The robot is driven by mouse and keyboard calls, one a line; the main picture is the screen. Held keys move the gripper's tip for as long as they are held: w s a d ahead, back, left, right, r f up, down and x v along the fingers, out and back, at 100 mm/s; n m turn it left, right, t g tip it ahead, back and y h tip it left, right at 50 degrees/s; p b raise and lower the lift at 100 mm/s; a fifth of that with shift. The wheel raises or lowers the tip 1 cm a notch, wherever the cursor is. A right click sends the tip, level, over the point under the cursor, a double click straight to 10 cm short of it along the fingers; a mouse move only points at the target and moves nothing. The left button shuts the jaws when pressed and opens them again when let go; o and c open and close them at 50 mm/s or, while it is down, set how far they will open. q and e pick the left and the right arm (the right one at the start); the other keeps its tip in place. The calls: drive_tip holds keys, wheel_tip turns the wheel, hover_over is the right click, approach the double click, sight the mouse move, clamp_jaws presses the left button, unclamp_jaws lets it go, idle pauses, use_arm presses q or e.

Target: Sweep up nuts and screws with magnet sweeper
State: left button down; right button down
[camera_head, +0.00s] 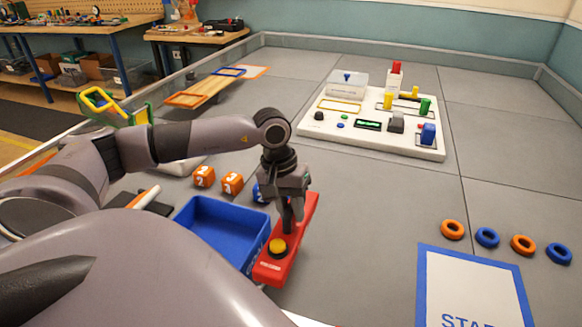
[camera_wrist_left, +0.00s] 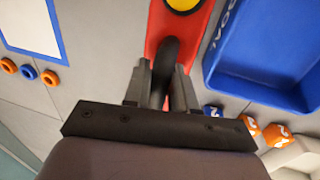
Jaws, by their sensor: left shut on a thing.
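The magnet sweeper (camera_head: 271,267) is a long red bar with a yellow round button and a dark handle. It stands beside the right side of the blue tray (camera_head: 190,241). My left gripper (camera_head: 289,203) is over it and shut on its dark handle. In the left wrist view the sweeper (camera_wrist_left: 200,32) shows its red body, and the handle lies between the fingers of my left gripper (camera_wrist_left: 163,85). The visible part of the tray's inside looks empty. I see no nuts or screws in either view. My right gripper is out of view.
Orange number cubes (camera_head: 232,183) and a partly hidden blue one stand behind the tray. A white panel (camera_head: 385,135) with coloured blocks lies farther back. Orange and blue rings (camera_head: 487,237) and a START sheet (camera_head: 470,285) lie at right. The grey floor between is clear.

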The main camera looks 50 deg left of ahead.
use_arm(q)
drive_tip(key=shift+r+p, duration=0.9)
drive_tip(key=shift+r, duration=0.9)
